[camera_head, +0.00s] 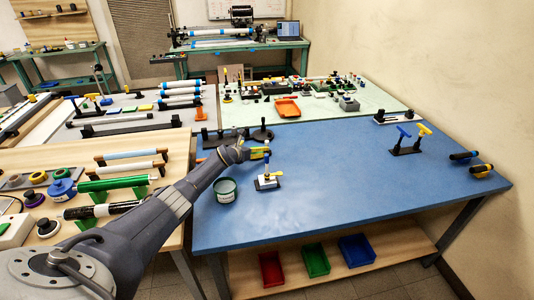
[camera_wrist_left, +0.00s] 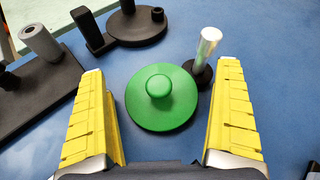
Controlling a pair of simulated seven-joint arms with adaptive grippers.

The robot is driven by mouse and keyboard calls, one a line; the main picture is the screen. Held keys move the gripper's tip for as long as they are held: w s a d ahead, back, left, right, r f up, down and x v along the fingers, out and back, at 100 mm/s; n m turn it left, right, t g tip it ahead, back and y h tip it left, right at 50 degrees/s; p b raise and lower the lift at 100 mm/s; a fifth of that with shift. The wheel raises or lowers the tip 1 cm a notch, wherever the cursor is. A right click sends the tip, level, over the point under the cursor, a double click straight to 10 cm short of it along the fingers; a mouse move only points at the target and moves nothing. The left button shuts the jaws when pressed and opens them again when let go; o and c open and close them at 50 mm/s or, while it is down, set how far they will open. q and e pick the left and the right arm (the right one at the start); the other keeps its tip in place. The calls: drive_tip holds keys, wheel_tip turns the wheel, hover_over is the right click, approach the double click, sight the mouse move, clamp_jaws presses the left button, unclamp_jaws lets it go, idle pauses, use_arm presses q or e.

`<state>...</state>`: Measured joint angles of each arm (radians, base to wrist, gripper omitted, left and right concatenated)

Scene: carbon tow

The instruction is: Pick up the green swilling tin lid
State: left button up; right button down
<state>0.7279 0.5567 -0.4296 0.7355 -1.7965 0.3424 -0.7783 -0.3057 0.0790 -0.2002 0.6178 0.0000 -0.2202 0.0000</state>
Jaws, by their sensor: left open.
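The green lid (camera_wrist_left: 161,100), round with a knob (camera_wrist_left: 159,84) on top, lies on the blue table in the left wrist view. My left gripper (camera_wrist_left: 162,110) is open, its yellow fingers on either side of the lid with gaps of blue between. In the head view my left gripper (camera_head: 258,152) is over the left part of the blue table, and I cannot clearly make out the lid there. An open green tin (camera_head: 225,190) stands on the table nearer the front edge. My right gripper is not in view.
A silver post (camera_wrist_left: 208,45) on a black base stands close to the right finger. A round black stand (camera_wrist_left: 136,27) and a black bar with a grey cylinder (camera_wrist_left: 40,42) lie beyond. A small clamp (camera_head: 267,182) stands near the tin. The table's centre (camera_head: 340,185) is clear.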

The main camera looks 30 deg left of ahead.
use_arm(q)
drive_tip(key=shift+a, duration=0.1)
drive_tip(key=c, duration=0.8)
drive_tip(key=shift+f, duration=0.1)
drive_tip(key=shift+c, duration=1)
